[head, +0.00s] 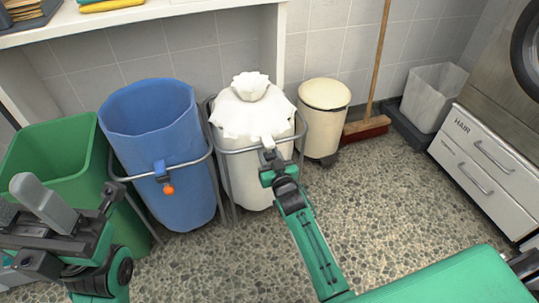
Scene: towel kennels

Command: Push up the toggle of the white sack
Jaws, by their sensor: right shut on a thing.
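The white sack (252,115) hangs in a grey metal ring stand. Its top is gathered and folded into a ruffled neck. A small pale piece, apparently its toggle (267,142), shows at the front of the sack just above my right gripper (268,157). My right gripper is shut at the sack's front rim, on what looks like this toggle; its jaws hide most of the piece. My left gripper (50,215) is at the lower left, in front of the green bin, away from the white sack; its jaw gap is not clear.
A blue sack (165,120) with an orange-tipped blue toggle (163,175) stands left of the white sack. A green bin (50,155) is further left. A cream lidded bin (324,105) and a broom (368,126) stand to the right. The speckled floor at centre right is clear.

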